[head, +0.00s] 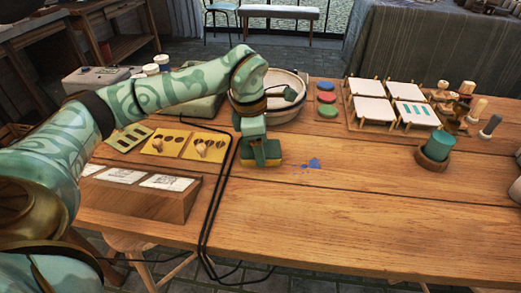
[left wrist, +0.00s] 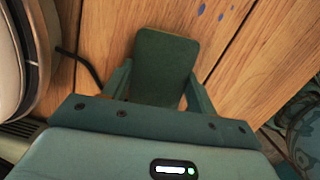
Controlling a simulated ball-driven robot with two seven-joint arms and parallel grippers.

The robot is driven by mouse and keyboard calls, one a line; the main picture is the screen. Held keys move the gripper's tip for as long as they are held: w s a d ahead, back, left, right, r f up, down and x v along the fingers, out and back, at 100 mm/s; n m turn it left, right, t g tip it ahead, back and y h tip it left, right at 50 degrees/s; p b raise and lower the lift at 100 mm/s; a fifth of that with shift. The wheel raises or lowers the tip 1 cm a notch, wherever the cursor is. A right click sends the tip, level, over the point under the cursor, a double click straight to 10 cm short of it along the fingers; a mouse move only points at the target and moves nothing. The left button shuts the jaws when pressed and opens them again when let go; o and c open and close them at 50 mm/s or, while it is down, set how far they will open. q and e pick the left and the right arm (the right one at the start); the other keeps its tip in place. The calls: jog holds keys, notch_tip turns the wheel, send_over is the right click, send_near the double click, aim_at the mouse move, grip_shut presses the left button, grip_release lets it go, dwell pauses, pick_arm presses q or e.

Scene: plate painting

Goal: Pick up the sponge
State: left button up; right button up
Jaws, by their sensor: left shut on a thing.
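My left gripper (head: 260,150) points down at the wooden table, a little left of a blue paint mark. It is shut on the sponge, a dark green block with a yellow edge. In the left wrist view the sponge (left wrist: 165,62) sits between the two fingers of the left gripper (left wrist: 160,85). In the head view the gripper hides part of the sponge, and I cannot tell whether it touches the table. My right gripper is not in view.
Behind the gripper stands a wide bowl (head: 288,112). Blue paint spots (head: 312,163) lie on the table. Yellow stencils (head: 205,145) and a wooden box (head: 140,190) are at left. White plates (head: 370,88) and a green cylinder in a wooden holder (head: 438,150) are at right. The front right is clear.

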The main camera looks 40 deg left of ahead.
pick_arm(q)
jog(key=shift+r, duration=0.3)
notch_tip(320, 180, up, 3)
jog(key=p, duration=0.2)
jog(key=shift+p, duration=0.3)
jog(key=s+d+r+p, duration=0.2)
jog(key=s+r+p, duration=0.1)
jog(key=s, duration=0.3)
jog(key=s+d+r+p, duration=0.3)
jog(key=s+r+p, duration=0.1)
jog(key=s+r, duration=0.2)
jog(key=shift+s+d+r, duration=0.2)
jog(key=shift+s+d, duration=0.1)
jog(key=shift+s, duration=0.15)
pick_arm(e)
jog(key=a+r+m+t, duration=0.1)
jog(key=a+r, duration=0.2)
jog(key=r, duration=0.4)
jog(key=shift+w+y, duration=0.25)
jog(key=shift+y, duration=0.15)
